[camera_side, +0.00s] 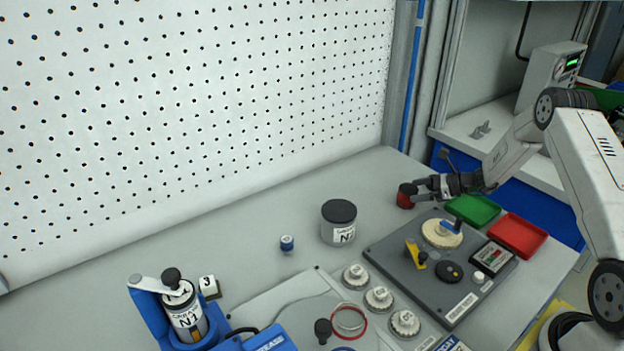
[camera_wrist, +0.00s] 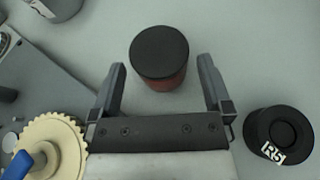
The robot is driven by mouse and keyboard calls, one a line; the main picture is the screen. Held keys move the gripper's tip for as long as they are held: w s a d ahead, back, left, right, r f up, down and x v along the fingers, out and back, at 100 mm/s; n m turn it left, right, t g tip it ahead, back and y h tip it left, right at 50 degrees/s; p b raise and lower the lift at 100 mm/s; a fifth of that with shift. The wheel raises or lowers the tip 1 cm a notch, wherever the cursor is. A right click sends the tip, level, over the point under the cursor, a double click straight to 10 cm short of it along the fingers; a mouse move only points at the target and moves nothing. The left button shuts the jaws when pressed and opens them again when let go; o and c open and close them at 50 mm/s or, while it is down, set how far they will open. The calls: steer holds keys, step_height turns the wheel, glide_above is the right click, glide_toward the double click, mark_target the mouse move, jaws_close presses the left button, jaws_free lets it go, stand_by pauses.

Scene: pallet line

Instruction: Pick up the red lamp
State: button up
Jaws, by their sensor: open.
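The red lamp (camera_side: 405,198) stands on the grey table near the back right in the side view, a short red cylinder with a dark top. In the wrist view the lamp (camera_wrist: 160,58) lies ahead of and partly between the fingertips. My gripper (camera_side: 422,188) is at the lamp's right side in the side view. In the wrist view my gripper (camera_wrist: 162,78) is open, with one finger on each side of the lamp and a visible gap to each. Whether the lamp's far side is clear is hidden.
A black part marked R6 (camera_wrist: 277,134) sits right of my gripper in the wrist view; a cream toothed wheel (camera_wrist: 50,145) is at left. Green (camera_side: 473,210) and red (camera_side: 517,234) trays and a dark fixture plate (camera_side: 385,251) are nearby. A grey jar (camera_side: 338,226) stands left of the lamp.

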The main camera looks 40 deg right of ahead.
mark_target(409, 192)
steer(key=shift+x, duration=1.5)
steer(key=shift+c, duration=0.2)
steer(key=c, duration=1.1)
